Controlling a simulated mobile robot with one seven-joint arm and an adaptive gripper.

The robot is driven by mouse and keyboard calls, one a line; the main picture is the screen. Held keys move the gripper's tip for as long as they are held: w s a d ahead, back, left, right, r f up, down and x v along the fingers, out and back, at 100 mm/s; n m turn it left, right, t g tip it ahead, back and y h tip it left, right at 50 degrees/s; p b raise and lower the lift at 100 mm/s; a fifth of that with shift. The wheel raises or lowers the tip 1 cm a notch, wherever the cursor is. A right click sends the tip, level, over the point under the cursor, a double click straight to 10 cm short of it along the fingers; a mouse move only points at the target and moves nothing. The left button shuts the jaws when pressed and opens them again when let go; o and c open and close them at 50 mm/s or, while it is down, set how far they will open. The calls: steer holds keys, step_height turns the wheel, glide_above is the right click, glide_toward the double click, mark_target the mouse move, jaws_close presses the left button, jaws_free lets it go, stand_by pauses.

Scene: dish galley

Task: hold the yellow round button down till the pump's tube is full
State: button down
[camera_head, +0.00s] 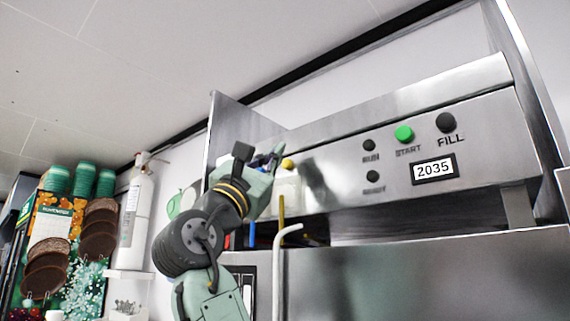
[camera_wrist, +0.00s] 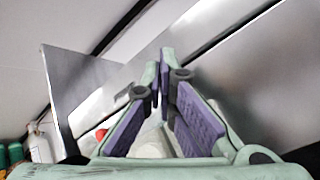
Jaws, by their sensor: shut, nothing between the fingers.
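The yellow round button (camera_head: 288,164) shows at the top of a white pump body (camera_head: 288,186) on the front of the steel machine. A thin yellow tube (camera_head: 281,212) hangs below the pump; I cannot tell how full it is. My gripper (camera_head: 277,151) is shut and empty, with its tips just left of and slightly above the button in the head view. I cannot tell whether they touch it. In the wrist view my gripper's tips (camera_wrist: 163,75) are close together and the white pump body (camera_wrist: 153,140) shows between the fingers; the button is hidden there.
The steel panel carries a green START button (camera_head: 404,133), a black FILL knob (camera_head: 446,122), two dark lamps and a display (camera_head: 434,169) reading 2035. A bent pale pipe (camera_head: 279,262) stands below the pump. A white cylinder (camera_head: 136,212) is on the wall at left.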

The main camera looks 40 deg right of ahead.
steer(key=a+b, duration=0.1)
steer(key=a, duration=0.4)
steer(key=shift+s, duration=0.2)
stand_by(0.5)
